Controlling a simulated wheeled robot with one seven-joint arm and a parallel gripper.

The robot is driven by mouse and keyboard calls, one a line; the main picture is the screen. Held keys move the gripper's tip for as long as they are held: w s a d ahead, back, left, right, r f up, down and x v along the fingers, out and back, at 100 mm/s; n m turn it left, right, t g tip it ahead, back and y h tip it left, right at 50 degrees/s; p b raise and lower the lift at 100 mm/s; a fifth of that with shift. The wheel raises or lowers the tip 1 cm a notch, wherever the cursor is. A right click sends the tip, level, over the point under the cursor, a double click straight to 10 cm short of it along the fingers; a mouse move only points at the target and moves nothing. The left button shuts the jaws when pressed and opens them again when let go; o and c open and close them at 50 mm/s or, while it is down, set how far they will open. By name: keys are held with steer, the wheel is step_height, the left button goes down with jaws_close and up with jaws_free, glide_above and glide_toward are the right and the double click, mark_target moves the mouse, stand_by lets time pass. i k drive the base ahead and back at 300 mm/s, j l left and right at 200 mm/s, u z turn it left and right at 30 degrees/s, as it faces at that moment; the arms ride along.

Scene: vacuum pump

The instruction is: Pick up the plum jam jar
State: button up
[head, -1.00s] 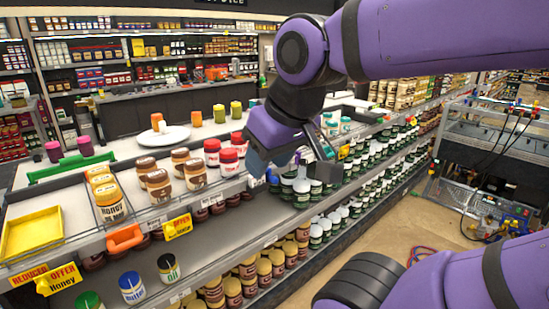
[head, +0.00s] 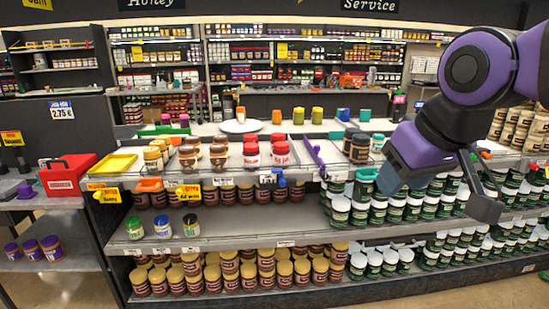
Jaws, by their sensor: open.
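No label that I can read says plum. Several purple-lidded jars (head: 31,249) stand on the low shelf at the far left in the head view and look closest to plum jam. Red-lidded jars (head: 281,153), one with lettering like "JAM", stand on the middle counter. Two plain purple-topped items (head: 184,120) stand farther back. My gripper (head: 440,195) hangs at the right, in front of the green-labelled jars. It is open and appears empty, far to the right of the purple-lidded jars.
A red toolbox (head: 66,176) sits on the ledge above the purple-lidded jars. A yellow tray (head: 113,164), brown-lidded jars (head: 188,158) and a white plate (head: 240,127) are on the counter. A shelf (head: 290,236) juts out in front.

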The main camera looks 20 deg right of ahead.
mark_target(250, 152)
steer(key=k+l, duration=0.2)
steer(key=k+l+u, duration=0.1)
steer(key=l, duration=0.3)
steer(key=j, duration=0.2)
steer(key=i+j, duration=0.2)
steer(key=i, duration=0.35)
steer(key=i+j, duration=0.25)
steer(key=i, duration=0.25)
steer(key=i+j, duration=0.2)
steer(key=i, duration=0.35)
steer(key=i+j, duration=0.25)
steer(key=i, duration=0.25)
